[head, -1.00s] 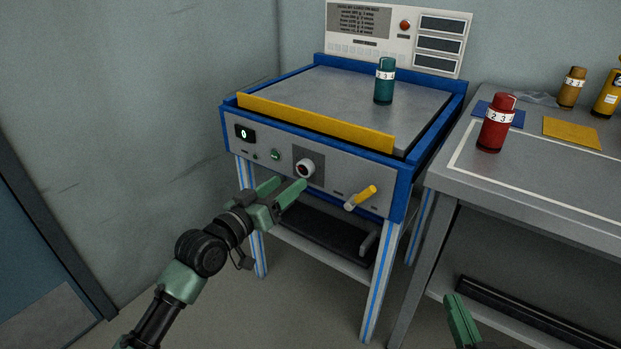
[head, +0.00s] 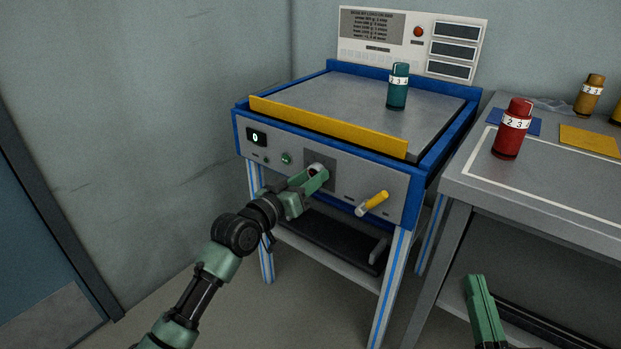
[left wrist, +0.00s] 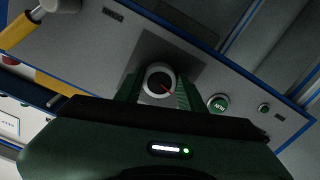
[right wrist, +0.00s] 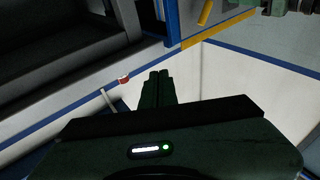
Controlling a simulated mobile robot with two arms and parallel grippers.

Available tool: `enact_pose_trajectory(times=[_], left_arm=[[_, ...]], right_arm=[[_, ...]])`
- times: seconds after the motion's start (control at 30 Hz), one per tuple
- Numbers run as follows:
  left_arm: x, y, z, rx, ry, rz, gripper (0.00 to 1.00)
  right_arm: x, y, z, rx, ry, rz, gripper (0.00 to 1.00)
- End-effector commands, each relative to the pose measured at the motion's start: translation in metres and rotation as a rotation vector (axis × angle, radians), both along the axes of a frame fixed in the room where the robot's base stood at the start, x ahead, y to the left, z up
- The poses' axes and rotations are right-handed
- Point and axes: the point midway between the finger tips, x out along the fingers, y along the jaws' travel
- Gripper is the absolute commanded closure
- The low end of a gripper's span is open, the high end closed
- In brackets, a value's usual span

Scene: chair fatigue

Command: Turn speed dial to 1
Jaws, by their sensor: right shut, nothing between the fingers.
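The speed dial (head: 318,170) is a round knob on a dark square plate on the blue-framed machine's front panel. In the left wrist view the dial (left wrist: 159,81) shows a pale rim, dark face and red pointer mark. My left gripper (head: 316,176) is at the dial, with one finger on each side of it. I cannot tell whether the fingers press on it. The gripper partly hides the dial in the head view. My right gripper (head: 479,282) is shut and empty, low in front of the side table; its fingers (right wrist: 157,78) are together in the right wrist view.
A small display (head: 256,137) reads 0, with a green button (head: 286,158) beside it. A yellow-handled lever (head: 372,203) is right of the dial. A teal bottle (head: 397,88) stands on the machine. The side table (head: 550,190) holds a red bottle (head: 512,130).

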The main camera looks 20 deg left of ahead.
Motion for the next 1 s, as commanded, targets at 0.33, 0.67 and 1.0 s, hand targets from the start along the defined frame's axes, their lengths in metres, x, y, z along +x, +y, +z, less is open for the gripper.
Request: enact_pose_trajectory(times=[0.33, 0.67, 1.0], left_arm=[[0.0, 0.0, 0.0, 0.04, -0.012, -0.001, 1.0], [0.0, 0.001, 0.002, 0.242, -0.083, -0.002, 1.0], [0.0, 0.002, 0.003, 0.513, -0.183, -0.001, 1.0]], right_arm=[[0.002, -0.001, -0.011, -0.015, 0.06, -0.003, 1.0], [-0.002, -0.012, -0.075, -0.104, 0.401, -0.025, 1.0], [-0.07, -0.044, -0.172, -0.24, 0.986, -0.062, 1.0]])
